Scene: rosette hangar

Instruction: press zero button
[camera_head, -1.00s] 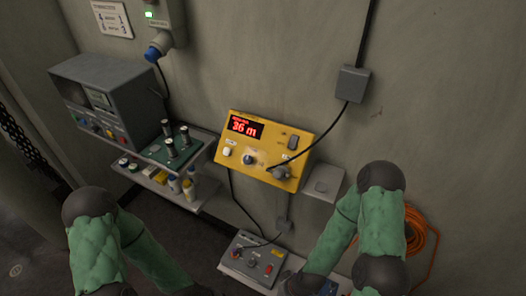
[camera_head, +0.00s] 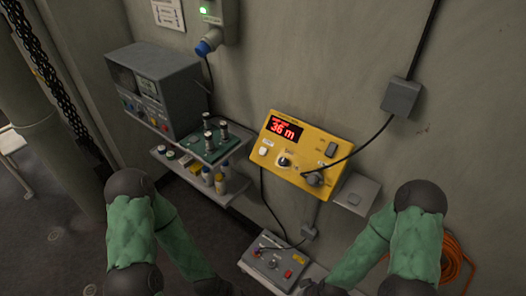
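A yellow instrument box (camera_head: 307,130) is on the wall shelf in the middle of the view. Its red display (camera_head: 286,128) reads "36 m". A white button (camera_head: 263,151) is at its left, beside a dark knob (camera_head: 285,162); a dark switch (camera_head: 331,149) and a cable plug are at its right. The button labels are too small to read. My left arm comes down at the left, and the dark end of it is at the bottom edge. My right arm ends at the bottom, right of the grey control box. Neither gripper's fingers can be made out; both are well below the yellow box.
A grey instrument (camera_head: 158,85) and a green board with cylinders (camera_head: 210,145) stand on the left shelf, small bottles below. A grey control box (camera_head: 272,262) with a red button sits low. A black cable runs from the wall junction box (camera_head: 401,96). Orange cable hangs right.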

